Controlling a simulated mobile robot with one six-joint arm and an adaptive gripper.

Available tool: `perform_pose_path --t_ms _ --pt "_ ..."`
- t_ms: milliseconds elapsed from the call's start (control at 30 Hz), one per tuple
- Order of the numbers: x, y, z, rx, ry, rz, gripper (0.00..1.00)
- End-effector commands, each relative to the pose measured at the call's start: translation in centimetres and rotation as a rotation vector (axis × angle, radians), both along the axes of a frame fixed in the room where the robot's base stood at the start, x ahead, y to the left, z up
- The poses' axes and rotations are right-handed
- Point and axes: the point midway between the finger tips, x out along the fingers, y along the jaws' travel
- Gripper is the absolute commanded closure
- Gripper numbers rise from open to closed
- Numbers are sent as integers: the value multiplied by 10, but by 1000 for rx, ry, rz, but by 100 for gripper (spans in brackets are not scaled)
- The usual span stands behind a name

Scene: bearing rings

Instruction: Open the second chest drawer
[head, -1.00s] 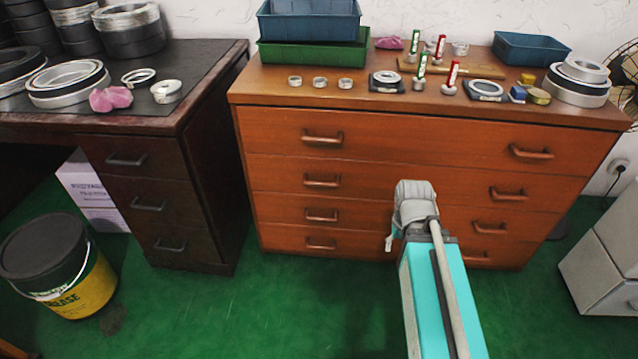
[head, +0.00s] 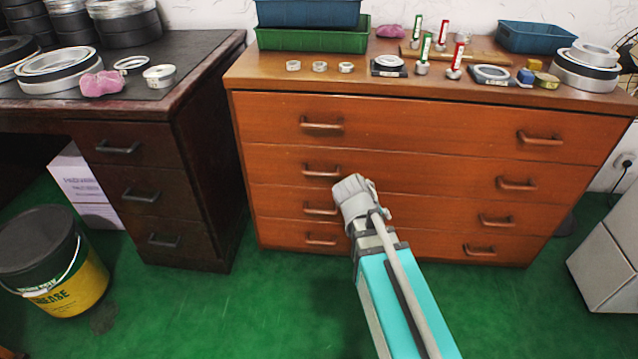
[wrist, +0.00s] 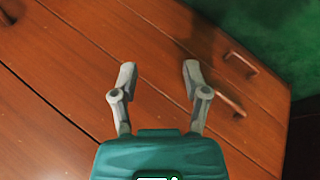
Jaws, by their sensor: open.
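The orange-brown wooden chest (head: 420,122) has a stack of wide drawers, each with a left and a right bar handle. The second drawer from the top (head: 420,172) is closed, with a left handle (head: 322,170) and a right handle (head: 516,184). In the head view my arm's end is in front of the chest, just right of and below that left handle. Its fingertips are hidden there. In the wrist view my gripper (wrist: 158,74) is open and empty, facing the drawer fronts. Two handles (wrist: 240,63) (wrist: 231,103) show right of the fingers; which drawers they belong to is unclear.
The chest top holds a green tray (head: 310,40), a blue bin (head: 535,38), rings and small tubes. A dark desk (head: 205,110) stands left, with a grease bucket (head: 45,260) on the floor. A grey cabinet (head: 605,255) stands right. Green floor before the chest is clear.

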Motion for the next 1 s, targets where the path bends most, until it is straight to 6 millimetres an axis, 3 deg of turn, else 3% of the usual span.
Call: perform_pose_path --t_ms 33,333,700,833,1000 --pt "9 14 -8 -49 -27 48 40" --pt "46 91 -2 -348 -204 316 40" --pt "59 200 18 -650 -408 597 40" --pt "58 220 23 -701 -444 644 40" --pt "56 229 26 -723 -459 663 40"
